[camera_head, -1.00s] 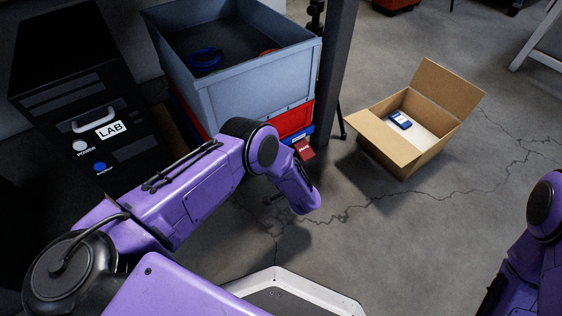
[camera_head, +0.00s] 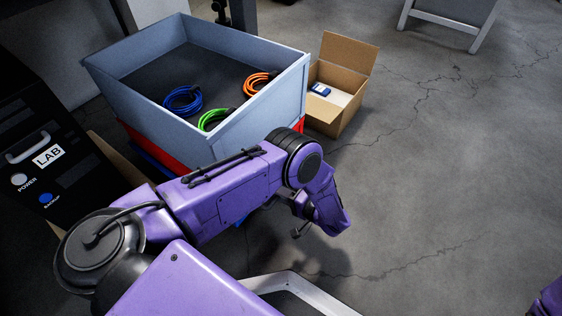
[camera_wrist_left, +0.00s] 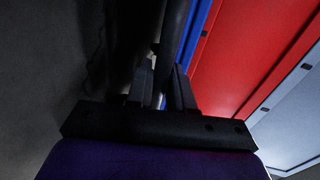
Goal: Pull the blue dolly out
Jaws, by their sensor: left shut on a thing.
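The blue dolly (camera_head: 150,159) shows as a thin blue strip under the red crate (camera_head: 172,153) in the head view. Its blue edge (camera_wrist_left: 202,32) runs beside the red crate in the left wrist view. My left gripper (camera_wrist_left: 160,85) is shut on a dark upright bar (camera_wrist_left: 174,35) beside that edge, which appears to be the dolly's handle. In the head view my left arm hides most of the dolly and the grip. Only a bit of my right arm shows at the bottom right corner; its gripper is out of view.
A grey crate (camera_head: 258,112) with blue, green and orange cables sits on the red crate. A black LAB cabinet (camera_head: 70,170) stands left of the stack. An open cardboard box (camera_head: 330,113) stands close behind its right corner. The floor (camera_head: 450,190) at right is clear.

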